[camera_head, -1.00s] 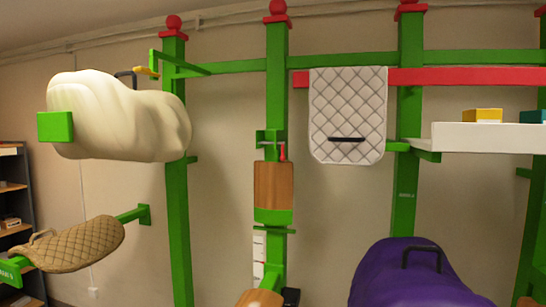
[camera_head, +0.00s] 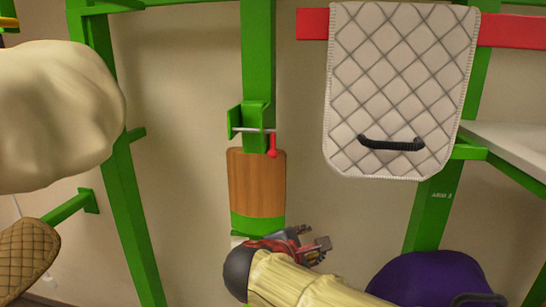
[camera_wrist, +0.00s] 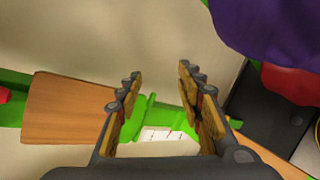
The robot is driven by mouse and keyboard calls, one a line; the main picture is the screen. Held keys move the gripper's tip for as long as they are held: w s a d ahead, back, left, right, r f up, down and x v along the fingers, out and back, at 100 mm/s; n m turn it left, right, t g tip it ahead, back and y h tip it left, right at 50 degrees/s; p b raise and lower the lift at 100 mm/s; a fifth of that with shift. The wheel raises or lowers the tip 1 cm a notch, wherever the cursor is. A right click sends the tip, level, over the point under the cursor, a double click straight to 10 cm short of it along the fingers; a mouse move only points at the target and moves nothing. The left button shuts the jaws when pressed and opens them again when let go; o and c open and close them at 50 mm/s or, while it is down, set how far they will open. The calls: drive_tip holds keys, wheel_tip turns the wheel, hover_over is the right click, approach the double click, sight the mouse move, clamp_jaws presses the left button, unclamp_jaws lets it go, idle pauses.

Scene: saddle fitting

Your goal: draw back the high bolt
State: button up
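The high bolt (camera_head: 250,130) is a thin grey rod with a red handle (camera_head: 273,147) hanging at its right end. It runs across a green bracket (camera_head: 236,120) on the middle green post, just above a wooden board (camera_head: 257,182). My gripper (camera_head: 318,248) is below and to the right of the bolt, near the board's green lower edge, apart from the bolt. In the wrist view my gripper (camera_wrist: 158,95) has its fingers wide apart with nothing between them. The wooden board (camera_wrist: 70,110) lies left there, and a bit of red (camera_wrist: 4,95) shows at the left edge.
A quilted white pad (camera_head: 398,90) with a black handle hangs on a red rail (camera_head: 312,24) right of the bolt. A purple saddle (camera_head: 430,275) is at the lower right. A cream saddle form (camera_head: 55,115) is at the left. Bare wall lies either side of the post.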

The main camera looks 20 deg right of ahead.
drive_tip(key=w+a+r+n+t+h+p, duration=0.2)
drive_tip(key=w+r+n+t+p, duration=0.15)
drive_tip(key=w+r, duration=0.45)
drive_tip(key=n+t+p, duration=0.2)
drive_tip(key=n, duration=0.3)
approach(271, 156)
drive_tip(key=x, duration=0.4)
drive_tip(key=shift+d+f+n+t, duration=0.1)
drive_tip(key=shift+f+n+t, duration=0.05)
drive_tip(key=shift+n+t, duration=0.1)
drive_tip(key=shift+w+d, duration=0.2)
drive_tip(key=shift+w, duration=0.15)
drive_tip(key=p+x, duration=0.1)
drive_tip(key=x, duration=0.5)
drive_tip(key=shift+w+d, duration=0.1)
drive_tip(key=shift+d, duration=0.2)
drive_tip(key=shift+c, duration=1.3)
clamp_jaws()
